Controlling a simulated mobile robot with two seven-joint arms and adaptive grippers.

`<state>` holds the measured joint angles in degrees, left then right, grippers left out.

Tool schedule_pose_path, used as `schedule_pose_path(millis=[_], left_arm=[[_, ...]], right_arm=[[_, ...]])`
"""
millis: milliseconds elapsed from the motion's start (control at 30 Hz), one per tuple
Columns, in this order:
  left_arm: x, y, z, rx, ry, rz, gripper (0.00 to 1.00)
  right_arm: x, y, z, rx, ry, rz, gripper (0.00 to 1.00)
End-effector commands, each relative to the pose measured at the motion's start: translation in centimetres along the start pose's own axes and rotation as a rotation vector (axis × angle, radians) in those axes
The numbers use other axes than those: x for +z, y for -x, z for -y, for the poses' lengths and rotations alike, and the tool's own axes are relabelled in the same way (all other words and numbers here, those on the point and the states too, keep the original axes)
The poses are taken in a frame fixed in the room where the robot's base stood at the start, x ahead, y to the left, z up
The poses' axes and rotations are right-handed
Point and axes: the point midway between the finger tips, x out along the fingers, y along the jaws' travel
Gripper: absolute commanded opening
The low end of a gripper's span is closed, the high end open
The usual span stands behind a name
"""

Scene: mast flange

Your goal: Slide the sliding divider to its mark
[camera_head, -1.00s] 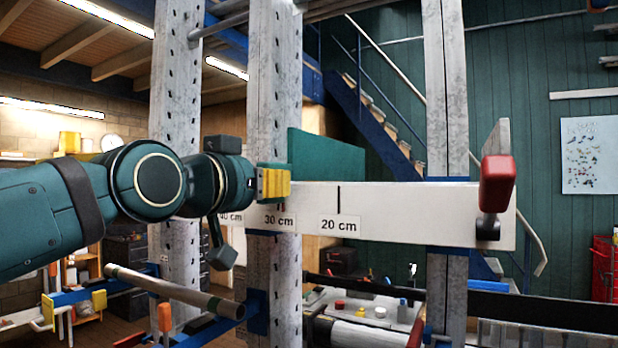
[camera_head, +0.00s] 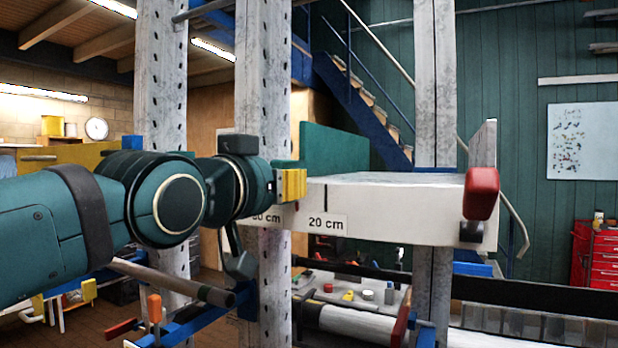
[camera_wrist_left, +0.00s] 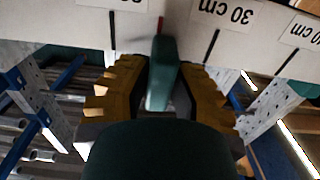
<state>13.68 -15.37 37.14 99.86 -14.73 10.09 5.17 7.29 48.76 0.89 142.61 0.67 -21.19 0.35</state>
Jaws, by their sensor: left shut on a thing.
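The sliding divider is a flat green panel (camera_head: 333,153) standing on a pale shelf (camera_head: 400,212) with a marked front edge. My left gripper (camera_head: 291,185) has yellow fingers and is shut on the divider at the shelf's front. In the left wrist view the green divider (camera_wrist_left: 162,75) lies between both fingers (camera_wrist_left: 163,66). A red mark (camera_wrist_left: 160,22) shows on the shelf edge between two black lines, almost in line with the divider; any exact offset cannot be told. The "30 cm" label (camera_wrist_left: 236,12) lies to the right there. My right gripper is not in view.
A red block (camera_head: 481,193) stands at the shelf's right end. Perforated grey posts (camera_head: 263,80) rise behind my left gripper and at the right (camera_head: 435,80). A pipe (camera_head: 175,281) runs below my arm. The shelf front between the gripper and red block is clear.

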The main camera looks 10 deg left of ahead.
Motion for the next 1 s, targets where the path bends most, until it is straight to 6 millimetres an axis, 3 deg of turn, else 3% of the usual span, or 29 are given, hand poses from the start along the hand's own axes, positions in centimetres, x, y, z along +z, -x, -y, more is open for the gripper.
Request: schedule_pose_path(millis=[1000], left_arm=[[-0.3, 0.0, -4.4, 0.003, -0.001, -0.007, 0.0]], right_arm=[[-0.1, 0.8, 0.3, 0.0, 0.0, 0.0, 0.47]])
